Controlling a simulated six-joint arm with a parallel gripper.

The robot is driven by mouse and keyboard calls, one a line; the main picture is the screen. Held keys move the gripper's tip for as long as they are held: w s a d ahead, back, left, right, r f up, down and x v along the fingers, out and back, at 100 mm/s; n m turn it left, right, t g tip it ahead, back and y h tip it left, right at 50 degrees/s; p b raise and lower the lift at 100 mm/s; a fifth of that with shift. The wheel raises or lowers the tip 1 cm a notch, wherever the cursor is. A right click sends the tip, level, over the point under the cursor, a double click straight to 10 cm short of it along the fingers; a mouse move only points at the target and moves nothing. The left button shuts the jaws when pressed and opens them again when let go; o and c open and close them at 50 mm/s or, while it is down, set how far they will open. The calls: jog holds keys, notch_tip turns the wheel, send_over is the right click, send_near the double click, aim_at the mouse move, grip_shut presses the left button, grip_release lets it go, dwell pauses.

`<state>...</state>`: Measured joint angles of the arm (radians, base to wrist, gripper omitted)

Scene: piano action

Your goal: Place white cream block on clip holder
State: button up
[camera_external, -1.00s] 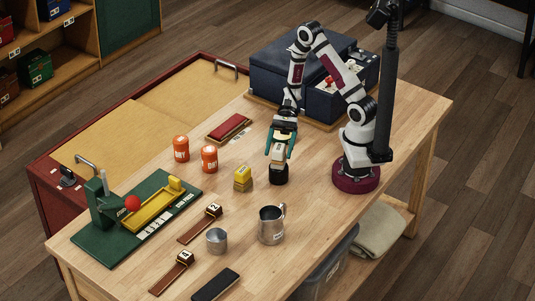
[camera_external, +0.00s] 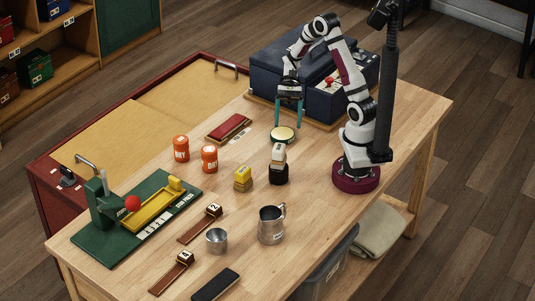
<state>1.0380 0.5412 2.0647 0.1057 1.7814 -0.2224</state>
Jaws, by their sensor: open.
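The white cream block (camera_external: 279,154) sits upright on top of a small black holder (camera_external: 279,175), which appears to be the clip holder, in the middle of the table. It looks like it rests on the holder, though fine seating is too small to tell. My gripper (camera_external: 288,122) is open and empty, its teal fingers pointing down above and behind the block, clear of it.
A round pale disc with a dark rim (camera_external: 283,134) lies behind the block. A metal mug (camera_external: 271,225) stands in front. A dark blue case (camera_external: 300,75) stands behind.

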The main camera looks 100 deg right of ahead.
jog(key=s+a+r+n+g+h, duration=0.1)
jog(key=s+a+r+n+h, duration=0.1)
jog(key=s+a+n+h, duration=0.2)
jog(key=s+a+r+n+g+h, duration=0.2)
jog(key=s+a+n+h, duration=0.3)
jog(key=a+n, duration=0.5)
jog(key=shift+s+a+r+n+h, duration=0.15)
jog(key=shift+s+r+n+h, duration=0.15)
jog(key=shift+r+n+h, duration=0.2)
